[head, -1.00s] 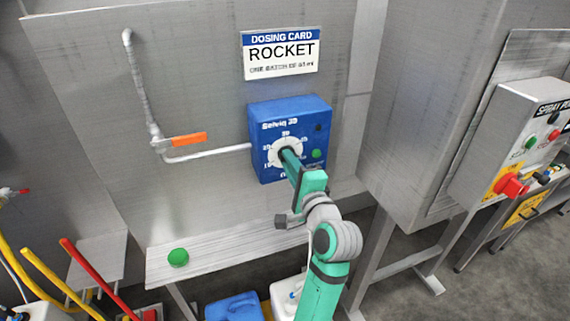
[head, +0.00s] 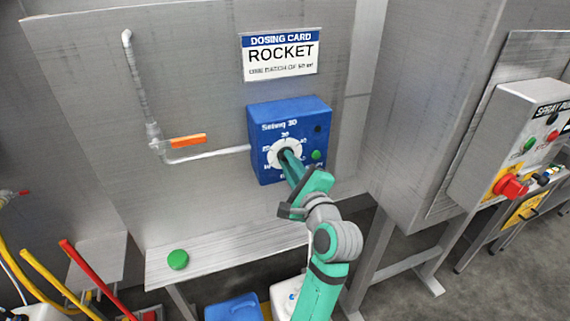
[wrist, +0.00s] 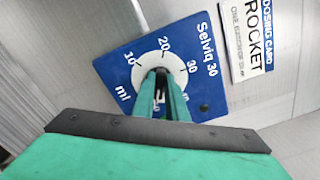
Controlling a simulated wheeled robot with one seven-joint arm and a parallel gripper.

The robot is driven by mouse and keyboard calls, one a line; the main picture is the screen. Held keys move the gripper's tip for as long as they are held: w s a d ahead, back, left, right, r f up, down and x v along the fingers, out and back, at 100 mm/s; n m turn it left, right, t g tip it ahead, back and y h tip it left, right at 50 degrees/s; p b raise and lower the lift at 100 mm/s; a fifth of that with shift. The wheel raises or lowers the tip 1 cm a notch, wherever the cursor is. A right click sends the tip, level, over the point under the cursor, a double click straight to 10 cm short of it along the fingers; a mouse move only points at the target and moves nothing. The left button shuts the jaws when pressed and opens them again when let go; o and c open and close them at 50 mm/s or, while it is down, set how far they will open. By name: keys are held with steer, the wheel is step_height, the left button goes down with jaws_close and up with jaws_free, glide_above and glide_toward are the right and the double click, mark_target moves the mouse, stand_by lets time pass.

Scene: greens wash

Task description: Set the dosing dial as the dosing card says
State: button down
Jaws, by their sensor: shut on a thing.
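The blue dosing unit (head: 318,112), lettered "Selviq 30", is fixed to the steel panel. Its white dial (head: 277,147) has numbers round it; the wrist view shows 10, 20 and 30 with "ml" on the dial scale (wrist: 147,72). My gripper (head: 287,155) is shut on the dial's dark knob (wrist: 162,72), and its fingers hide much of the knob and any pointer. The dosing card (head: 281,54) above reads "ROCKET" with a small batch line that is blurred; I cannot read the amount surely. It also shows in the wrist view (wrist: 250,40).
A green button (head: 316,155) and a dark one sit on the unit's right side. A pipe with an orange-handled valve (head: 188,141) is at left. A shelf (head: 225,248) below bears a green round object (head: 178,260). A control box (head: 515,130) stands at right.

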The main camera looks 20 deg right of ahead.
steer(key=shift+d+r, duration=0.1)
steer(key=c, duration=1.8)
jaws_free()
steer(key=shift+o, duration=0.2)
steer(key=s, duration=1.1)
steer(key=shift+w+d, duration=0.1)
steer(key=shift+d, duration=0.05)
